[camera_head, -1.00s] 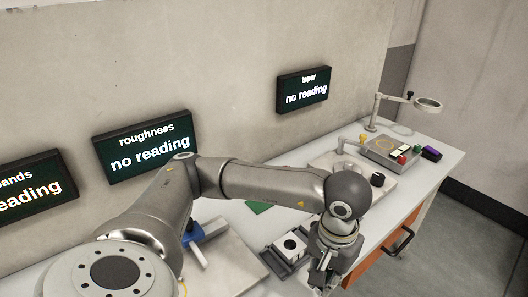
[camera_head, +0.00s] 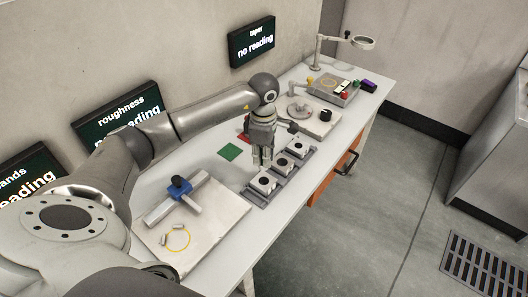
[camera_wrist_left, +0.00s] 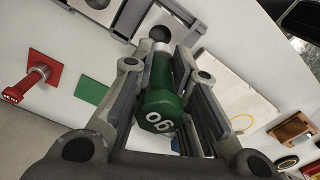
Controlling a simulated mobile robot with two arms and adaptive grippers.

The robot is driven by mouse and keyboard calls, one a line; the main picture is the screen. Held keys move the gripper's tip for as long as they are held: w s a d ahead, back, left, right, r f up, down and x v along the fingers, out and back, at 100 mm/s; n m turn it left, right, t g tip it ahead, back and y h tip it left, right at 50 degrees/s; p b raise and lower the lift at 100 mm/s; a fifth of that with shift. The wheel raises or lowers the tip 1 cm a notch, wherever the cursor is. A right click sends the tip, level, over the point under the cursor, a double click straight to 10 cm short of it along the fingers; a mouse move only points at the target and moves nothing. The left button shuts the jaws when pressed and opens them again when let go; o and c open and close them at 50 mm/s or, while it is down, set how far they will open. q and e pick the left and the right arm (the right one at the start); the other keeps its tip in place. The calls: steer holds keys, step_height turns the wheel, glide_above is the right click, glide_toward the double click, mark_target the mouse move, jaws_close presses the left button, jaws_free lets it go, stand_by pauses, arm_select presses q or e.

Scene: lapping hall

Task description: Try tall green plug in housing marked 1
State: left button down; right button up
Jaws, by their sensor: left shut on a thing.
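My left gripper (camera_head: 262,162) points down just behind the row of housings. In the head view the plug is hidden by the fingers. Three white housings with dark round bores sit in a grey rack (camera_head: 255,198): a near one (camera_head: 264,184), a middle one (camera_head: 280,166) and a far one (camera_head: 298,149). Their numbers are too small to read. In the left wrist view one housing (camera_wrist_left: 168,22) shows beyond the plug's pale tip. My right gripper is not in view.
A green mat (camera_head: 229,152) lies bare behind the rack. A red plug (camera_wrist_left: 34,77) stands on a red mat. A pale plate with a blue-topped gauge (camera_head: 180,187) lies left; a round-plate instrument (camera_head: 300,108) and magnifier stand (camera_head: 362,42) are farther right.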

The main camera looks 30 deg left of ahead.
mark_target(264, 170)
arm_select(q)
steer(key=shift+f+b, duration=0.3)
steer(key=shift+f, duration=0.65)
steer(key=shift+f+b, duration=0.95)
steer(key=shift+f, duration=0.4)
steer(key=shift+f+b, duration=0.7)
steer(key=shift+f, duration=0.05)
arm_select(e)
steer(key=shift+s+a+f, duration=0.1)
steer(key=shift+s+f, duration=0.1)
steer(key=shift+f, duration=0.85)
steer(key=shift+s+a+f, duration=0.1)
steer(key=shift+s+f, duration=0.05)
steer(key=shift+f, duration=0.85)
arm_select(q)
steer(key=shift+b, duration=0.35)
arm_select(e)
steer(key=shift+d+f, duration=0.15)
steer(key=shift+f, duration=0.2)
arm_select(q)
steer(key=shift+f, duration=0.3)
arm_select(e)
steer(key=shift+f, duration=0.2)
arm_select(q)
steer(key=shift+f+b, duration=1.15)
steer(key=shift+f, duration=0.05)
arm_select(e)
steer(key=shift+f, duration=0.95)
arm_select(q)
steer(key=shift+r, duration=0.1)
